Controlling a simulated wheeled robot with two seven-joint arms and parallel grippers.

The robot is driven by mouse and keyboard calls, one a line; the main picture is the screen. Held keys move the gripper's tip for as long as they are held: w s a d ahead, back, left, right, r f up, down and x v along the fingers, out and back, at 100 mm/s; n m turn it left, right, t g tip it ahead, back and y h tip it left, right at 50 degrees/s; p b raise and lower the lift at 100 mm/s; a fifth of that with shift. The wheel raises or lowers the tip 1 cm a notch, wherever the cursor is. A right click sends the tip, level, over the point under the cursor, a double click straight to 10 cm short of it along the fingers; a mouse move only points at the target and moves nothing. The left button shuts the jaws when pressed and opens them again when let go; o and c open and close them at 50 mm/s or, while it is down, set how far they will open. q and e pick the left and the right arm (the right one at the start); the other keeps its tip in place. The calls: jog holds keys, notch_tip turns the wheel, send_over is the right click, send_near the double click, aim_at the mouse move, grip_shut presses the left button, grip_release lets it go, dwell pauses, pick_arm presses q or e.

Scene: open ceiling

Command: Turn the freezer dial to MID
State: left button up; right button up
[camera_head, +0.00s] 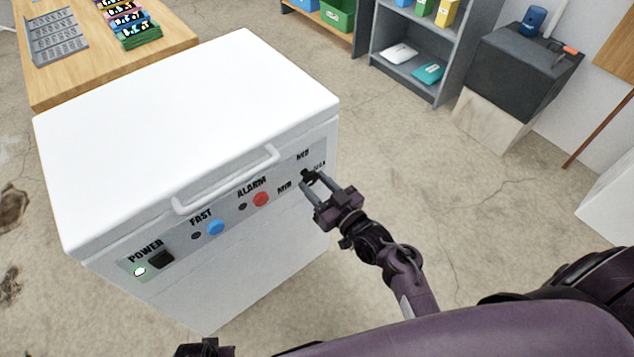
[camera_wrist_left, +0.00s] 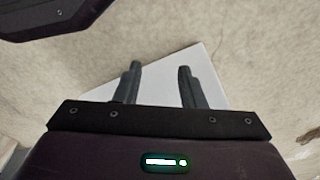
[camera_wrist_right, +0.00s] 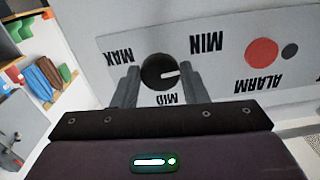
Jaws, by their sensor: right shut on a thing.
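The white freezer (camera_head: 190,110) has a front panel with a black dial (camera_head: 308,174) at its right end. In the right wrist view, which shows the panel upside down, the dial (camera_wrist_right: 153,66) has a white pointer mark directed to the right, between the MIN label (camera_wrist_right: 206,43) and the MID label (camera_wrist_right: 167,98). The MAX label (camera_wrist_right: 118,57) is at the left. My right gripper (camera_wrist_right: 160,76) is shut on the dial, one finger on each side. My left gripper (camera_wrist_left: 159,68) is open and empty, above the floor and a white surface.
The panel also carries a red ALARM button (camera_head: 261,199), a blue FAST button (camera_head: 215,227) and a black POWER switch (camera_head: 161,259) beside a lit lamp. A handle (camera_head: 226,180) juts out above the panel. A wooden table (camera_head: 105,65) and grey shelves (camera_head: 420,45) stand behind.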

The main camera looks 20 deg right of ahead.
jog(key=shift+r+m+p, duration=0.25)
jog(key=shift+m+p, duration=0.9)
jog(key=shift+m, duration=0.05)
jog(key=shift+m+p, duration=0.7)
jog(key=shift+m, duration=0.2)
jog(key=m+p, duration=0.5)
jog(key=m, duration=0.3)
jog(key=shift+a, duration=0.1)
jog(key=m+p, duration=0.1)
jog(key=m, duration=0.1)
jog(key=shift+m, duration=0.4)
pick_arm(q)
jog(key=s+a+f+p, duration=0.1)
jog(key=s+a+f, duration=0.1)
jog(key=s, duration=0.6)
jog(key=s+a+f, duration=0.1)
jog(key=s+a, duration=0.1)
jog(key=s, duration=0.6)
jog(key=shift+s+f+g+p, duration=0.3)
jog(key=shift+s+f+p, duration=0.05)
jog(key=shift+p, duration=0.05)
pick_arm(e)
jog(key=shift+f+m, duration=0.1)
jog(key=shift+m, duration=1.8)
pick_arm(q)
jog(key=shift+a, duration=0.1)
pick_arm(e)
jog(key=o, duration=1)
jog(key=shift+c, duration=0.2)
